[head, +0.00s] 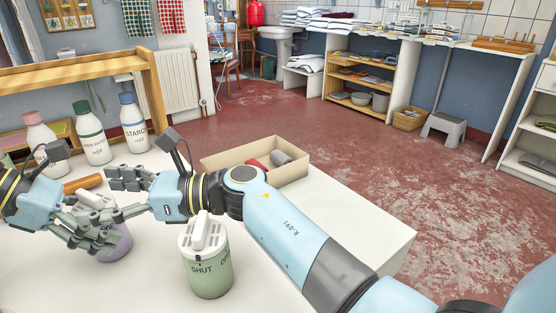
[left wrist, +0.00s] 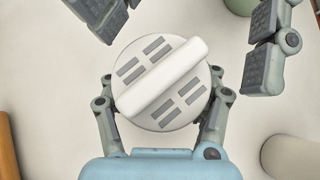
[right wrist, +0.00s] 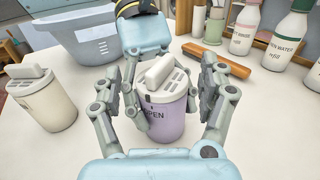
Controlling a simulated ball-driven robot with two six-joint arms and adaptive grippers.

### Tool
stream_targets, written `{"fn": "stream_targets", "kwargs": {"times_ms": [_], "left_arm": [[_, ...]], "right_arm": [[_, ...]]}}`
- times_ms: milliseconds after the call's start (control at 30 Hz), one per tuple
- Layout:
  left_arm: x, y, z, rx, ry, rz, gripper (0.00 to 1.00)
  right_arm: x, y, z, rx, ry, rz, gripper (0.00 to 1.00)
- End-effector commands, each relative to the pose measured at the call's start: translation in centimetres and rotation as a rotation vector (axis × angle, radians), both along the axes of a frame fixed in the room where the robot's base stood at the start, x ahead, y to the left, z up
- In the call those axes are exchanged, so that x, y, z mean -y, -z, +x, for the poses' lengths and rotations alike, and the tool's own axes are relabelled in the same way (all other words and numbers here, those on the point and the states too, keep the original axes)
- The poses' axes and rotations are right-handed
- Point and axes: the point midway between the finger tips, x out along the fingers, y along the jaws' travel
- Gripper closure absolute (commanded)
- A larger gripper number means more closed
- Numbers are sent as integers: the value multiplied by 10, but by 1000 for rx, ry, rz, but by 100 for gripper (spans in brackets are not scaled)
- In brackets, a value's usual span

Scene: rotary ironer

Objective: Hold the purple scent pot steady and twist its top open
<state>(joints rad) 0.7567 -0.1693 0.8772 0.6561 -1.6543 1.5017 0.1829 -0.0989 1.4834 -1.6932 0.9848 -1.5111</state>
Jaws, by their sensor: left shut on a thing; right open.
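The purple scent pot (head: 118,246) stands upright on the white table, partly hidden by fingers in the head view. Its white lid (left wrist: 162,83) has a raised bar and slots; the bar lies diagonally in the left wrist view. In the right wrist view the purple body (right wrist: 166,122) shows part of the word OPEN. My left gripper (head: 106,232) is shut on the pot, a finger on either side. My right gripper (head: 110,194) is open, its fingers spread on either side of the pot with gaps beside the lid; they also show at the top of the left wrist view.
A green pot (head: 208,272) marked SHUT stands close to my right forearm. A cream pot (right wrist: 43,98) and a grey-blue basin (right wrist: 88,35) show in the right wrist view.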

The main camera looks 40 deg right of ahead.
Motion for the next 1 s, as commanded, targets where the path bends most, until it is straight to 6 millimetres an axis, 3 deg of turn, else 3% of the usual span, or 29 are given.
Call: {"fn": "stream_targets", "kwargs": {"times_ms": [33, 200, 300, 600, 1000], "left_arm": [[0, 0, 0, 0, 0, 1, 78], [0, 0, 0, 0, 0, 0, 78], [0, 0, 0, 0, 0, 0, 78], [0, 0, 0, 0, 0, 0, 78], [0, 0, 0, 0, 0, 0, 78]], "right_arm": [[14, 1, -5, 2, -1, -11, 23], [45, 2, -25, 2, -3, -12, 23], [59, -12, -35, 7, -6, -11, 23], [56, -81, -33, 10, -7, -8, 23], [127, -37, 0, -201, 160, 242, 23]]}}
